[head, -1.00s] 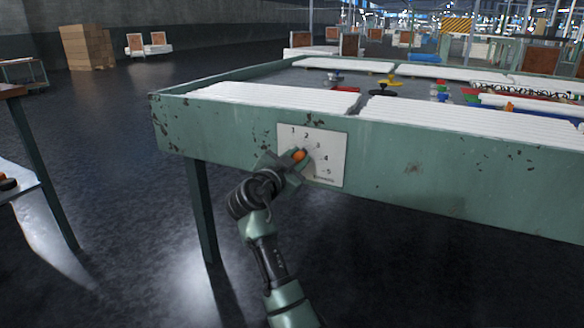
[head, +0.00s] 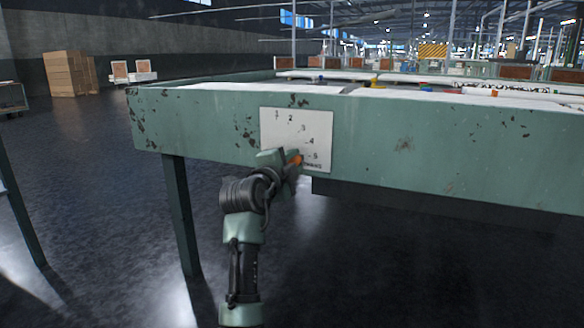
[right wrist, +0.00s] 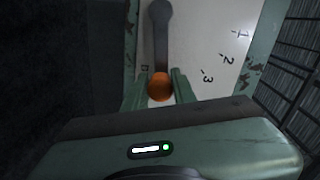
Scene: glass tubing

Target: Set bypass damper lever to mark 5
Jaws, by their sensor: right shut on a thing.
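The damper lever's orange knob (head: 297,158) shows in the head view just left of the number 5 on the white scale plate (head: 281,124), which carries marks 1 to 5. In the right wrist view the knob (right wrist: 160,87) sits between the fingers of my right gripper (right wrist: 159,92), at the near end of the grey lever arm (right wrist: 161,35). My right gripper (head: 291,164) is shut on the knob. It hides part of the plate's lower edge in the head view. The lever's exact pointing against the mark is hard to tell. My left gripper is out of view.
The plate is on the front side of a green worn table (head: 420,150). The table's leg (head: 182,215) stands left of my right arm. Cardboard boxes (head: 70,73) stand far back left. The dark floor in front is open.

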